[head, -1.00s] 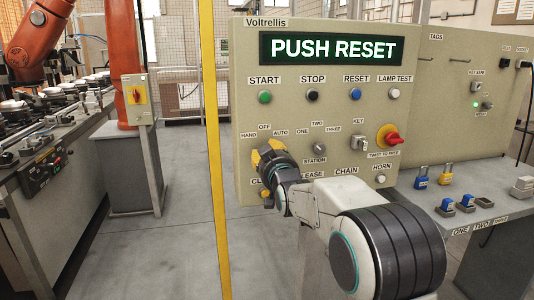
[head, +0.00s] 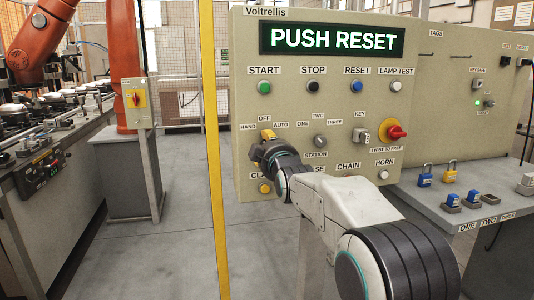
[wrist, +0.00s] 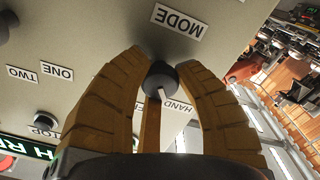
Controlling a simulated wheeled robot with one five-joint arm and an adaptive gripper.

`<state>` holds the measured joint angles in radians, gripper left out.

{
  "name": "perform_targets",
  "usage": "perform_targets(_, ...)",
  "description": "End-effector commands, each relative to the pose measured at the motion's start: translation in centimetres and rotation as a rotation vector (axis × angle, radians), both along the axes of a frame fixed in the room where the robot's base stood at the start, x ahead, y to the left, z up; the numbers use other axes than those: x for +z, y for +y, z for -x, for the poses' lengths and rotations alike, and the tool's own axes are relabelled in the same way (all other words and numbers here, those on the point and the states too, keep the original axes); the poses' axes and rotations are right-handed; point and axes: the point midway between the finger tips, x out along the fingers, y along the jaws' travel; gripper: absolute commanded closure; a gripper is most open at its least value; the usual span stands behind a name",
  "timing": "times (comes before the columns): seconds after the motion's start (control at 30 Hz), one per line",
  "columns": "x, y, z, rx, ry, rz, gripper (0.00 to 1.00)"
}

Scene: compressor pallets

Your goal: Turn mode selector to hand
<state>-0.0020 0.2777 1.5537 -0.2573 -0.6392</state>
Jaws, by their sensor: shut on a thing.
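The mode selector is a round dark knob with a pale pointer mark, seen in the wrist view (wrist: 160,76) below the MODE plate (wrist: 180,21). My gripper (wrist: 164,66) has its tan fingers closed around this knob. The HAND label (wrist: 177,106) lies beside the knob, partly behind the fingers. The pale mark lies on the side of the knob near HAND; its exact angle is hard to tell. In the head view my gripper (head: 264,142) is at the panel just under the HAND, OFF and AUTO labels (head: 265,119), and it hides the knob.
The panel (head: 300,18) has a display (head: 333,40) reading PUSH RESET. The station selector (head: 320,140), key switch (head: 360,135) and red emergency stop (head: 397,132) sit to the right. A yellow post (head: 213,150) stands just left of the panel. Padlocks (head: 425,176) lie on the right ledge.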

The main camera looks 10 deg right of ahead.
Motion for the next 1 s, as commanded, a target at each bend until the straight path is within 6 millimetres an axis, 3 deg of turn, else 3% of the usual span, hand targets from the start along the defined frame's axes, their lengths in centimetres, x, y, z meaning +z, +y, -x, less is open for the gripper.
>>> perform_targets(0.33,0.64,0.23,0.12,0.003,-0.02,0.128,1.0)
perform_targets(0.87,0.84,0.28,0.12,0.003,-0.019,0.147,1.0)
perform_targets(0.9,0.83,0.28,0.12,0.003,-0.019,0.147,0.65)
perform_targets(1.0,0.67,0.24,0.1,0.003,-0.016,0.147,0.56)
